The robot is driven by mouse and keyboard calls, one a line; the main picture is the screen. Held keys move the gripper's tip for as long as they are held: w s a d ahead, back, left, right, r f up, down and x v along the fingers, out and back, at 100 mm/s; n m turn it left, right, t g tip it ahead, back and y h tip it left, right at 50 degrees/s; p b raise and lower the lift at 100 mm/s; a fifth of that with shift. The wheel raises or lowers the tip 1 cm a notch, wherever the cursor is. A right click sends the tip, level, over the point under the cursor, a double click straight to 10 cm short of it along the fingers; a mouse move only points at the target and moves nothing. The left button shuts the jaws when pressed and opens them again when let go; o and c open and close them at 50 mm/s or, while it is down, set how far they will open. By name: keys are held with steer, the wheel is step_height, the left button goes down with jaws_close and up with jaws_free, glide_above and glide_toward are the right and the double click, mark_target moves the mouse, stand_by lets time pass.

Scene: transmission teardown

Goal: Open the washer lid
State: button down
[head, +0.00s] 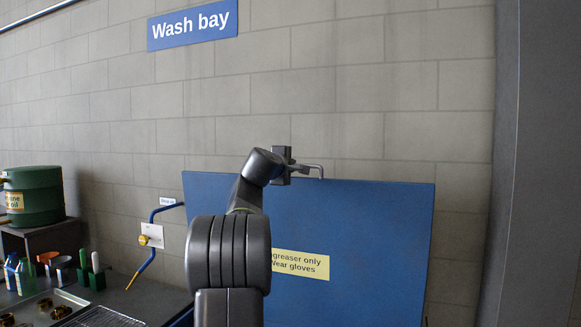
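The washer lid (370,240) is a large blue panel. It stands up steeply in front of the block wall, its broad face turned to me. A yellow label (301,264) on it reads in part "greaser only" and "Wear gloves". My gripper (308,170) is at the lid's top edge, left of its middle. One thin bent grey piece shows there, and I cannot tell whether it is a finger or touches the lid. The finger gap is not visible. My arm hides the lid's lower left part.
A blue pipe with an orange tip (142,266) rises left of the lid. A grey column (535,160) stands at the right.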

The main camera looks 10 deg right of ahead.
steer(key=shift+f, duration=0.1)
steer(key=s+a+f+t+h+b, duration=0.1)
steer(key=s+a+b, duration=0.5)
steer(key=b, duration=0.9)
steer(key=s+f+t, duration=0.1)
steer(key=s, duration=0.2)
steer(key=shift+b, duration=0.35)
steer(key=shift+a+f, duration=0.1)
steer(key=c, duration=1.6)
jaws_free()
steer(key=shift+o, duration=0.2)
steer(key=b+v, duration=0.3)
steer(key=v, duration=1)
steer(key=shift+s+a, duration=0.25)
steer(key=shift+s, duration=0.1)
